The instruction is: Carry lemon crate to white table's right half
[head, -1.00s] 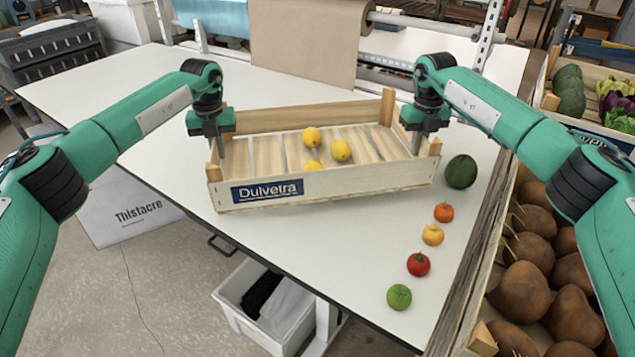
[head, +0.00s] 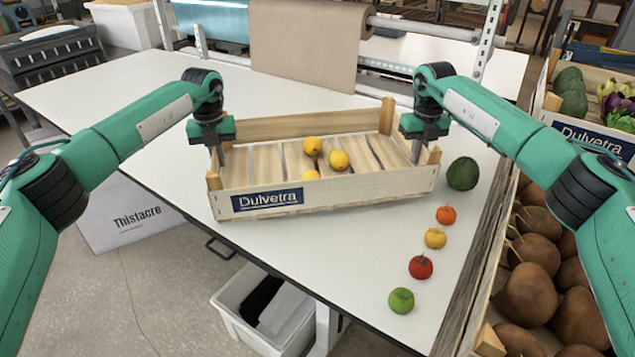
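The lemon crate (head: 370,190) is a shallow pale wooden box with a dark blue "Dulvetra" label, and several yellow lemons (head: 339,160) lie in it. It is over the middle-right of the white table (head: 110,95), slightly turned; I cannot tell whether its base touches the top. My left gripper (head: 217,155) is at the crate's left end wall, its fingers reaching down at the wall. My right gripper (head: 417,150) is at the right end wall in the same way. Both appear closed on the end walls; the fingertips are partly hidden.
An avocado (head: 463,174), an orange fruit (head: 446,214), a yellow fruit (head: 435,238), a tomato (head: 421,267) and a green fruit (head: 401,300) line the table's right side. A crate of brown roots (head: 525,290) stands beyond that edge. A brown paper roll (head: 305,45) is behind. The table's left is clear.

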